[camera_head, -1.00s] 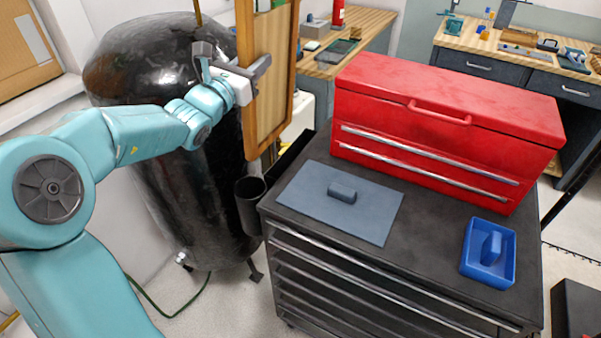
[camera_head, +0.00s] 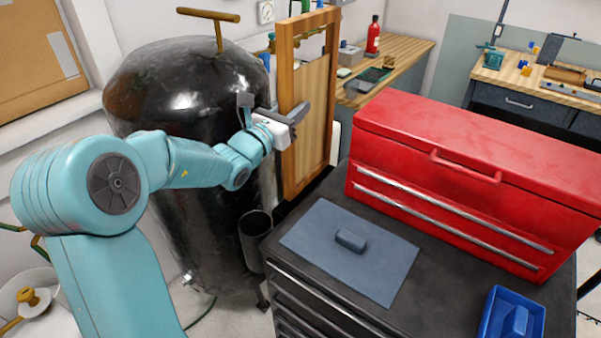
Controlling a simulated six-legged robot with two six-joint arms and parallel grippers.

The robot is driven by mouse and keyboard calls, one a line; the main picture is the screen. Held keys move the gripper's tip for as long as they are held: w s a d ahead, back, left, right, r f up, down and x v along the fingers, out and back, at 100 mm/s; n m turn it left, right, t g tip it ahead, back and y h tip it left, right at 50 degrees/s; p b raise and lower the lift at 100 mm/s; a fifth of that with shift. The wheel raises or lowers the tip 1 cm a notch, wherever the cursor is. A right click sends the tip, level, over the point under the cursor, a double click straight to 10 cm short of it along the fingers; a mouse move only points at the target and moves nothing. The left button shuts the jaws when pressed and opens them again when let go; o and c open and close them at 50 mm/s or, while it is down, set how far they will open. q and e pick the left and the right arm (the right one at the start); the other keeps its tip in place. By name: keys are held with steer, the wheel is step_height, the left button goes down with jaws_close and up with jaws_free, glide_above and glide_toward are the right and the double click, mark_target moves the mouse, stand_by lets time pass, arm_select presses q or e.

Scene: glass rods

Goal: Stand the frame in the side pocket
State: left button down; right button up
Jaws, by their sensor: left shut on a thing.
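The wooden frame (camera_head: 287,84) is upright beside the left side of the black tool cart (camera_head: 375,215). It has a light wood panel inside. My left gripper (camera_head: 291,118) is shut on the frame's left edge, about halfway up. The dark side pocket (camera_head: 270,232) on the cart's left flank lies under the frame's lower end and is largely hidden by it. I cannot tell whether the frame's bottom is inside the pocket or just above it. My right gripper is not in view.
A black cylindrical cup (camera_head: 255,243) hangs at the cart's left front corner. A big black tank (camera_head: 185,110) stands behind my left arm. On the cart are a red toolbox (camera_head: 470,165), a grey plate with a handle (camera_head: 325,262) and a blue tray (camera_head: 489,325).

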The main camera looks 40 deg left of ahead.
mark_target(294, 160)
arm_select(q)
step_height(294, 160, down, 13)
steer(key=shift+s+a+f, duration=0.15)
steer(key=shift+f, duration=0.45)
steer(key=shift+f, duration=0.1)
steer(key=c, duration=0.8)
jaws_free()
steer(key=shift+c, duration=0.2)
